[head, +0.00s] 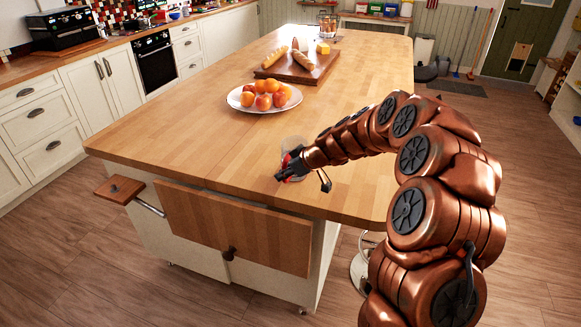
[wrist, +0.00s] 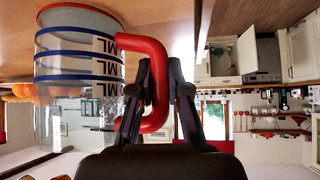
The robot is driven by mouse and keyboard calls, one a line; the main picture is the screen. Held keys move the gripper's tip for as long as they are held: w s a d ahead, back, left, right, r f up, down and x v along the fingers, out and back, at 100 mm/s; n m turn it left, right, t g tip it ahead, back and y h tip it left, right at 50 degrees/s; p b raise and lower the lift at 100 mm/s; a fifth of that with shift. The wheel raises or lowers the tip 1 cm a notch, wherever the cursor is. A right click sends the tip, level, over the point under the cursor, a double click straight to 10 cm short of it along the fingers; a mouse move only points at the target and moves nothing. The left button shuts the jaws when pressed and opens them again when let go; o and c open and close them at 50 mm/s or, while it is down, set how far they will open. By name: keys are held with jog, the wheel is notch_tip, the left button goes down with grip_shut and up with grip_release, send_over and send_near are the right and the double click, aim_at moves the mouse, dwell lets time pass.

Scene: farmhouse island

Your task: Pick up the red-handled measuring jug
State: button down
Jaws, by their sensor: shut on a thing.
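The measuring jug (wrist: 75,75) is clear, with blue bands, ML markings and a red rim, in the left part of the wrist view. Its red handle (wrist: 153,48) runs between my gripper's fingers. My gripper (wrist: 158,85) is shut on this handle. In the head view my gripper (head: 287,170) is at the near part of the wooden island top (head: 190,150). There the jug (head: 293,146) is small and mostly hidden behind my gripper. I cannot tell whether its base touches the island top.
A white plate (head: 238,104) of oranges and other round fruit stands beyond the gripper to the left. Behind it is a wooden board (head: 322,68) with bread and cheese. The left near part of the island top is clear. A drawer front (head: 235,228) projects below the near edge.

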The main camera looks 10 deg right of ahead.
aim_at(285, 163)
jog(key=shift+r, duration=0.1)
jog(key=shift+r+b, duration=1)
jog(key=shift+r, duration=0.55)
jog(key=shift+s+r, duration=0.15)
jog(key=shift+s, duration=0.05)
jog(key=s+d+r+b, duration=0.1)
jog(key=s+b, duration=0.4)
jog(key=s, duration=1)
jog(key=shift+s+r, duration=0.2)
jog(key=shift+s, duration=0.1)
